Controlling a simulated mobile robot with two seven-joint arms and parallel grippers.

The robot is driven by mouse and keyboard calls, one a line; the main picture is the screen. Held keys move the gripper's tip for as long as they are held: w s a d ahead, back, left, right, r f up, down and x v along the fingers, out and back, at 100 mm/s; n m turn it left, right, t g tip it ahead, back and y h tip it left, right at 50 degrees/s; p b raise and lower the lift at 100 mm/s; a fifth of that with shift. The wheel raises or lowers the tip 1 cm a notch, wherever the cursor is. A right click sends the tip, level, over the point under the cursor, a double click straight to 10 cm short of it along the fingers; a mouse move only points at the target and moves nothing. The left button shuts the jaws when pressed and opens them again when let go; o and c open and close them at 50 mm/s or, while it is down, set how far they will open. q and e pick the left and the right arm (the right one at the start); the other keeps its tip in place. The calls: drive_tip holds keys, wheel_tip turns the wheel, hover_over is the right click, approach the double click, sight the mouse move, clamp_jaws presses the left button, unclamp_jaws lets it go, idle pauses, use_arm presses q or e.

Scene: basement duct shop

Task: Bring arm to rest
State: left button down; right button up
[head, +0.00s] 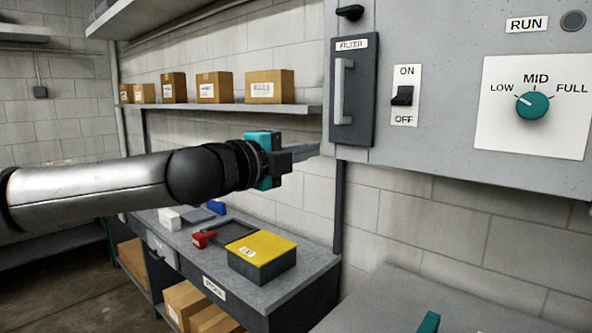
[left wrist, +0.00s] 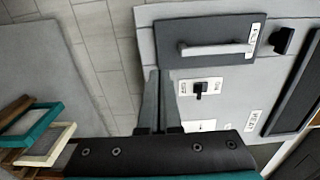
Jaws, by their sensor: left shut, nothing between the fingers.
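My left arm reaches in from the left in the head view. Its gripper (head: 306,151) is shut and empty, in front of the wall and by the lower left corner of the grey control box (head: 440,140). In the left wrist view the two fingers (left wrist: 158,100) lie together, with nothing between them. They point toward the box's panel; I cannot tell whether they touch it. My right gripper is not in view.
The box carries a shut filter door (head: 353,125), an on/off switch (head: 403,96) and a teal knob (head: 532,105) pointing near LOW. Below, a bench (head: 300,275) holds a yellow-lidded box (head: 262,247) and a red tool (head: 203,239). Cartons stand on a shelf (head: 220,107).

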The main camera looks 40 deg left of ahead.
use_arm(q)
drive_tip(key=shift+s+b, duration=1.15)
drive_tip(key=shift+s, duration=0.35)
drive_tip(key=shift+w+a+f, duration=0.1)
